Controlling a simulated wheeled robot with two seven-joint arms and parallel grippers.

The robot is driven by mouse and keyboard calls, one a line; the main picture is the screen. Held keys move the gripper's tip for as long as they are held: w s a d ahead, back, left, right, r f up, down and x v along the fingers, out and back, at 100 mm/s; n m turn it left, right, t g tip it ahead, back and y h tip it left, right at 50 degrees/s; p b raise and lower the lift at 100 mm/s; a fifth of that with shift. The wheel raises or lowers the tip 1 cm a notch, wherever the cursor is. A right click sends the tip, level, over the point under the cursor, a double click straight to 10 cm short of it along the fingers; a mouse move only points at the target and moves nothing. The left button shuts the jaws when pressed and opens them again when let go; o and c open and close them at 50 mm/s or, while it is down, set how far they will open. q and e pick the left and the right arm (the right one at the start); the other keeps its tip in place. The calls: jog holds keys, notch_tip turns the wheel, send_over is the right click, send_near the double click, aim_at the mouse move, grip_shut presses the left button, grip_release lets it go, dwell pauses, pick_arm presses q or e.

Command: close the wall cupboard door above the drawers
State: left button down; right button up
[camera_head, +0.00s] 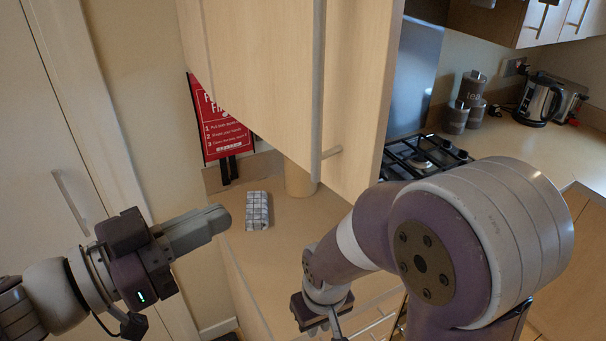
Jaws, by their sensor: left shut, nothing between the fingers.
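The pale wood wall cupboard (255,70) hangs at the top centre. Drawer fronts (372,328) show low down, mostly behind my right arm. My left gripper (222,218) is shut and empty, left of and below the cupboard, apart from the door. My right gripper (335,326) hangs low below the door, its fingers cut off by the bottom edge.
A checked cloth (257,211) and a beige cylinder (298,180) are on the worktop under the cupboard. A red sign (222,128) hangs behind. A hob (425,155), canisters (456,116) and kettle (540,102) are to the right. A tall white door (40,170) is at left.

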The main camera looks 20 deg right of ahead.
pick_arm(q)
jog(key=p+x, duration=0.2)
jog(key=x, duration=1.2)
jog(key=shift+s+r+p, duration=0.15)
jog(key=shift+p, duration=0.2)
